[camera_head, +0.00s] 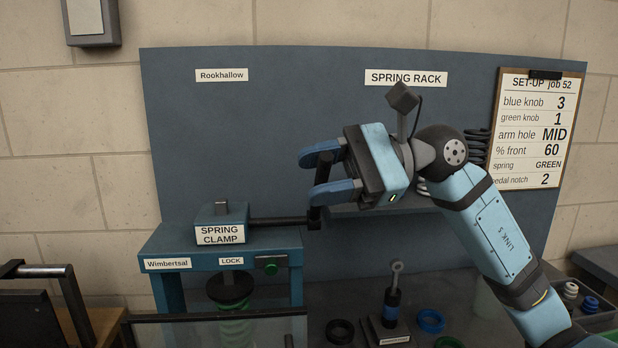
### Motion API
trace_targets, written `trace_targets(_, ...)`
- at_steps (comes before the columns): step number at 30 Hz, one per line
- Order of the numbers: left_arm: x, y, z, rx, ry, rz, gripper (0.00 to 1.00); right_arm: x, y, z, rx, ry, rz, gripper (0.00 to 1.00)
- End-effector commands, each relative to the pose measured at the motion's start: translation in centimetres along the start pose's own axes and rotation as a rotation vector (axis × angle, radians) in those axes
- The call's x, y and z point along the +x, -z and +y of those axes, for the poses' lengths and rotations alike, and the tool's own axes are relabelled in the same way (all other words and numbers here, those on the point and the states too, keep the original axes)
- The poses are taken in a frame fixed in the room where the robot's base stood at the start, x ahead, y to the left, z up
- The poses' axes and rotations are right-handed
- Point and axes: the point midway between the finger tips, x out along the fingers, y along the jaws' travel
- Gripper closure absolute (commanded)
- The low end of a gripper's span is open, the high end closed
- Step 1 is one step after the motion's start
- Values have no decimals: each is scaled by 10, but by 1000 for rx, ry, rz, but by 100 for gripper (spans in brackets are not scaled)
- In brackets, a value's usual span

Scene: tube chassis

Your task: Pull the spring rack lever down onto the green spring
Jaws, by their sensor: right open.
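The spring clamp (220,234) is a blue-grey block on a blue stand at centre left. Its dark lever (275,221) sticks out level to the right and ends in a black upright grip (315,216). A green spring (234,328) stands below the clamp, under a black cup (230,287), partly behind a clear panel. My right gripper (312,176) is open, its two blue fingers pointing left at the upper part of the grip. The grip's upper part seems to lie between or behind the fingers; contact cannot be told. My left gripper is not in view.
A green button (270,266) sits beside the LOCK label. The set-up card (536,130) reads spring GREEN. A dark shelf (362,208) is behind my right arm. A black ring (340,331), a blue ring (431,320) and a blue-black upright tool (391,302) stand on the bench below.

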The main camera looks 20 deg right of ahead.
Motion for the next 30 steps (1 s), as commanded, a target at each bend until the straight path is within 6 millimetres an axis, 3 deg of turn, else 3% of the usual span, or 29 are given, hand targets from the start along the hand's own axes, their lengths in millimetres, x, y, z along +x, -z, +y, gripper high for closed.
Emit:
trace_targets(9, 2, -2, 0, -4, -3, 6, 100, -73, 1, 1, 0, 2, 4, 56)
trace_targets(15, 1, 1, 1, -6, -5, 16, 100, -107, 1, 1, 1, 0, 2, 56)
trace_targets(21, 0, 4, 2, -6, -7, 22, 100, -121, 0, 2, -2, -1, 1, 56)
trace_targets(30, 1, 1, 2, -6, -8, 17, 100, -122, -1, 1, -2, -1, 0, 56)
